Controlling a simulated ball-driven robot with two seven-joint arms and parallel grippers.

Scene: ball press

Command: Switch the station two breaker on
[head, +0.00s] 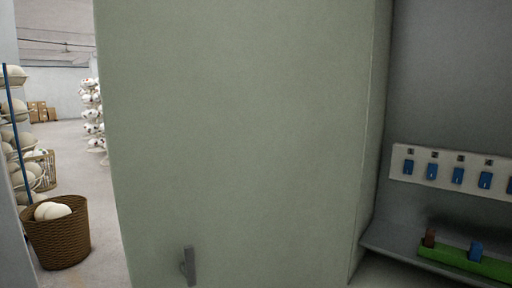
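A pale breaker strip (398,163) is on the grey wall at the right, with a row of blue switches under small dark labels. The labels are too small to read surely. The second switch from the left (432,171) looks much like its neighbours, and I cannot tell whether it is on or off. The strip's right end runs out of the picture. Neither of my grippers shows in the head view.
A large grey-green panel (240,130) with a grey handle (190,266) fills the middle. A grey ledge (385,238) holds a green strip (465,259) with brown and blue pieces. A ball basket (60,240), ball racks (92,120) and open floor show at left.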

